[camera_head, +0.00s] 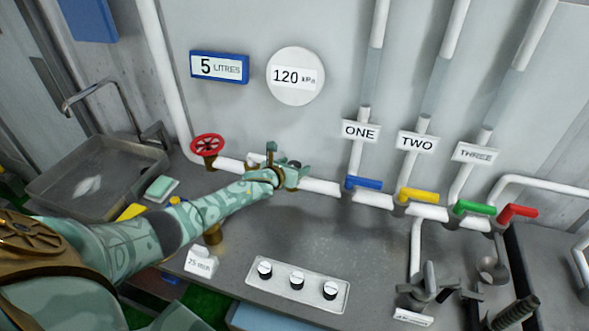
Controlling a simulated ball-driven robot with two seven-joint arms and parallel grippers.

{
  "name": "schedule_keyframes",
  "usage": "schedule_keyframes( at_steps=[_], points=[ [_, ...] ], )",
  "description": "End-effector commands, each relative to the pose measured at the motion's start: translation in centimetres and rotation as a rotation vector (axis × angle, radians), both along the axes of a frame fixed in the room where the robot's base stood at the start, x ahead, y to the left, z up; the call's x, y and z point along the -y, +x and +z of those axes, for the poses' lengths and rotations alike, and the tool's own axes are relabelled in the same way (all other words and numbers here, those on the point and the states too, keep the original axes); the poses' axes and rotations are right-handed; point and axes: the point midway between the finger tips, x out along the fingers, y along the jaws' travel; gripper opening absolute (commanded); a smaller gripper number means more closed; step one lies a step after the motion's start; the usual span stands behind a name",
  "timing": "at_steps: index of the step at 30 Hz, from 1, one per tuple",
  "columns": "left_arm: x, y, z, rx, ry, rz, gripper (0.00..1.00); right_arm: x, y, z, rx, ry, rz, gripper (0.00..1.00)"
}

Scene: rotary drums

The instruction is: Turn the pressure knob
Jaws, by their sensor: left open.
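My left arm reaches in from the left across the counter. My left gripper (287,174) is open in front of the white horizontal pipe, below the round gauge (296,76) that reads 120 kPa. Its jaws hide part of the pipe, and I cannot tell whether they touch anything. A red handwheel (207,146) is on the pipe to the left of the gripper. A panel (321,298) with three white-topped black knobs lies on the counter, below and apart from the gripper. No readable label shows which control is the pressure knob.
A blue-framed sign (219,67) reads 5 litres. Blue (364,183), yellow (418,195), green (474,208) and red (518,212) levers line the pipe to the right. A sink (95,180) is at left. The counter between gripper and panel is mostly clear.

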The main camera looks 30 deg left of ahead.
Motion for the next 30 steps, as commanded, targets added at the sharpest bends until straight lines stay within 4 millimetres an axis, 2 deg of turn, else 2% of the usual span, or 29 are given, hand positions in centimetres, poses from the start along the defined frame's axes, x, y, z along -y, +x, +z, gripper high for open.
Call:
schedule_keyframes(
  at_steps=[4, 12, 17, 30],
  points=[
    [-0.04, 0.74, -0.27, 0.001, 0.000, 0.000, 0.64, 0.01, -0.27, -0.42, -0.004, 0.000, 0.000, 0.36],
    [-0.06, 0.83, -0.22, 0.001, -0.001, 0.000, 0.64, 0.03, -0.39, -0.37, -0.006, -0.001, -0.001, 0.36],
    [-0.06, 0.81, -0.24, 0.001, 0.000, 0.000, 0.20, 0.05, -0.50, -0.38, -0.007, 0.000, -0.001, 0.36],
    [0.08, 0.77, -0.40, 0.000, -0.003, 0.067, 0.20, 0.06, -0.56, -0.74, -0.009, -0.001, -0.001, 0.36]
  ],
)
